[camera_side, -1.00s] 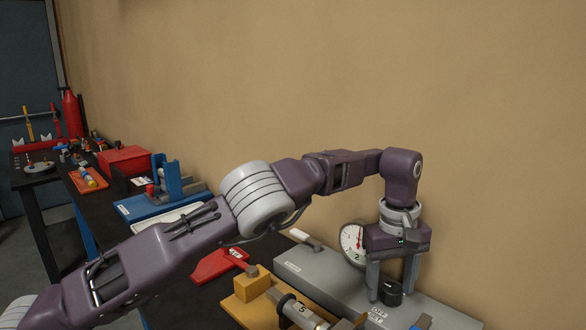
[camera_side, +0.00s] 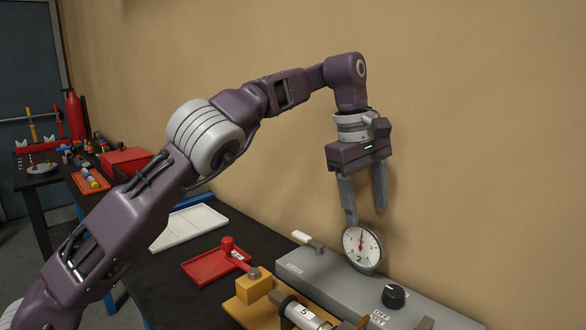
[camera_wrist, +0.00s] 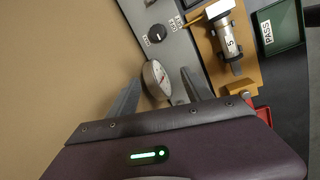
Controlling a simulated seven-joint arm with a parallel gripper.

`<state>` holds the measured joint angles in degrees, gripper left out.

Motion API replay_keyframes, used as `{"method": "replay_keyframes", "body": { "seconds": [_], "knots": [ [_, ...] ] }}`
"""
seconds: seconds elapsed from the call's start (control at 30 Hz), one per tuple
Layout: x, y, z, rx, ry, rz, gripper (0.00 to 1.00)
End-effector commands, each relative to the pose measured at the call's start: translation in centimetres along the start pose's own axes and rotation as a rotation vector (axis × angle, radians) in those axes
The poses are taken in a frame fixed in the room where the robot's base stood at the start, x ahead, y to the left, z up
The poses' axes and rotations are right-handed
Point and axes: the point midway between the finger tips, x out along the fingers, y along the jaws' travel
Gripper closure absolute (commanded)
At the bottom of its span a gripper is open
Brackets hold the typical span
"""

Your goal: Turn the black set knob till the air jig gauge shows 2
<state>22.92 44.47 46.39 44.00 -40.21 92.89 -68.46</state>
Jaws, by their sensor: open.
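The black set knob (camera_side: 394,296) sits on top of the grey air jig (camera_side: 335,288), toward its right end. It also shows in the wrist view (camera_wrist: 157,34). The round white gauge (camera_side: 361,247) stands upright on the jig, left of the knob, with a red needle pointing roughly upward; its exact reading is too small to tell. The gauge also shows in the wrist view (camera_wrist: 156,80). My gripper (camera_side: 366,215) is open and empty, pointing down, above and behind the gauge and clear of the knob. Nothing is between its fingers.
A yellow fixture (camera_side: 254,287) with a metal cylinder marked 5 stands in front of the jig. A red tray (camera_side: 215,262) and white tray (camera_side: 187,228) lie to the left. A green PASS bin (camera_wrist: 277,27) shows in the wrist view. The wall is close behind.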

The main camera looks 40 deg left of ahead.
Motion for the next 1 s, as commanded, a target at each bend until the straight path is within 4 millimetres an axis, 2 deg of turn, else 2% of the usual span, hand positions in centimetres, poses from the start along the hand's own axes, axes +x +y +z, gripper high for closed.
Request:
{"method": "replay_keyframes", "body": {
  "seconds": [0.2,0.5,0.7,1.0],
  "knots": [
    [-4.6,-2.5,-2.7,0.042,-0.048,0.07,0.42],
    [-8.8,-8.1,-4.3,0.183,-0.078,0.146,0.42],
    [-9.8,-10.6,-4.3,0.26,-0.075,0.167,0.42],
    [-9.9,-11.0,-4.3,0.276,-0.072,0.171,0.42]
  ]
}}
